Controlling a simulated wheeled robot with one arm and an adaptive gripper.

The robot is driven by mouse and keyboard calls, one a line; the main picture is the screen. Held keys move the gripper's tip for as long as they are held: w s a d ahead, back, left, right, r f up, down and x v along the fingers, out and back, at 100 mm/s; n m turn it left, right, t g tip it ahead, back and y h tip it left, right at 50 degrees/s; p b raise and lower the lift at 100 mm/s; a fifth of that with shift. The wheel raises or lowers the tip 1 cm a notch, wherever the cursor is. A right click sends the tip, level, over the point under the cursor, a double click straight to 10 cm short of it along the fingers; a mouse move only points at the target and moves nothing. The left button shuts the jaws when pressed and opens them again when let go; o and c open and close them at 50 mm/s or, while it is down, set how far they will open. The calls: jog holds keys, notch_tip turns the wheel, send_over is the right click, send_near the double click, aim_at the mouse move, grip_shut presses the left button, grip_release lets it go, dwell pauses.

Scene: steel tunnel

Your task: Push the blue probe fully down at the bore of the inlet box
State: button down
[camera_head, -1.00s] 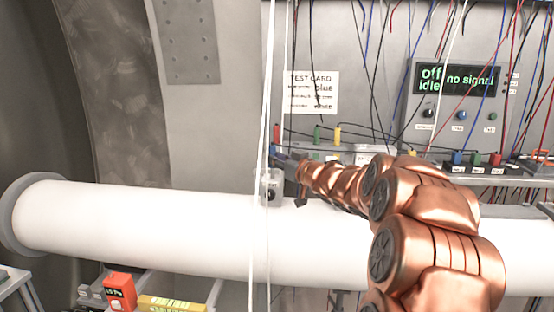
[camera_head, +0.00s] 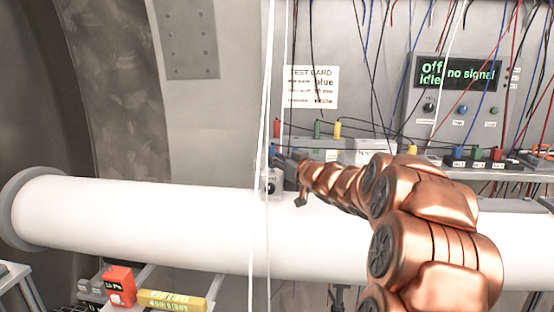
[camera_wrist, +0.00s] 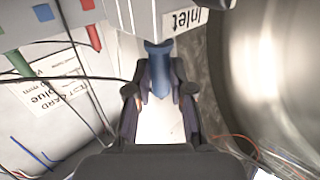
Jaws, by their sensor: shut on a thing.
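The blue probe (camera_wrist: 158,70) stands between my two dark fingertips in the wrist view, and my gripper (camera_wrist: 158,92) is shut on it. Its far end is at the edge of the grey inlet box (camera_wrist: 190,14), whose "Inlet" label reads upside down. I cannot tell how deep the probe sits, and the bore is hidden. In the head view, the small inlet box (camera_head: 270,184) is on top of the white pipe. My gripper (camera_head: 283,162) reaches it from the right, and a bit of blue shows there.
The thick white pipe (camera_head: 150,215) runs across the front. Thin white cables (camera_head: 262,120) hang before the inlet box. Coloured plugs (camera_head: 318,130) and hanging wires are behind. A test card (camera_head: 311,87) and a panel reading "off idle, no signal" (camera_head: 456,80) are on the wall.

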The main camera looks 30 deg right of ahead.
jog(key=shift+f, duration=0.2)
jog(key=c, duration=0.9)
grip_release()
jog(key=shift+c, duration=0.2)
jog(key=shift+s, duration=0.1)
jog(key=s, duration=1.2)
jog(key=shift+d, duration=0.4)
jog(key=shift+w, duration=0.15)
